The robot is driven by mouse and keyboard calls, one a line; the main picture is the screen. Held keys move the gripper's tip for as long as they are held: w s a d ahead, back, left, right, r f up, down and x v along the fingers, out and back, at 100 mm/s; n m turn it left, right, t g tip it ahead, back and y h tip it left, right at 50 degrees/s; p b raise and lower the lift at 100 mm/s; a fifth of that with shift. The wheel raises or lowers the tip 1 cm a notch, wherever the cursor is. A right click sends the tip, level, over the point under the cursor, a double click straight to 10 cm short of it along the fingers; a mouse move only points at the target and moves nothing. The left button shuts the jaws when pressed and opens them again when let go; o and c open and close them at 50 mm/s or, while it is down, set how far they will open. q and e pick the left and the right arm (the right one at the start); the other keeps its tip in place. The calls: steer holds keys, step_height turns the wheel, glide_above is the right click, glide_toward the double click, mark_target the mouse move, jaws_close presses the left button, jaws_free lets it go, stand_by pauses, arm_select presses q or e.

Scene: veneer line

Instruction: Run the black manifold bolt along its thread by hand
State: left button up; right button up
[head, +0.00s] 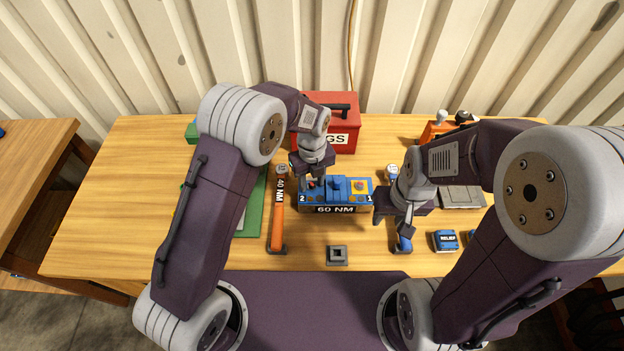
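The blue manifold (337,189) sits on a base marked 60 NM, with a 2 at its left end and a 1 at its right end. My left gripper (316,182) points down over the end marked 2, with its fingertips close to the top. Whether it is shut on anything there is too small to tell. I cannot make out the black bolt; the gripper covers much of that end. A yellow-orange fitting (359,187) shows near the end marked 1. My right gripper (392,217) has its fingers apart, right of the manifold and above a blue-handled wrench (403,243).
An orange-handled 40 NM wrench (277,220) lies left of the manifold, beside a green board (251,215). A red toolbox (337,111) stands behind. A grey square part (337,255) and a blue RELIEF box (445,241) lie in front.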

arm_select(q)
jaws_close()
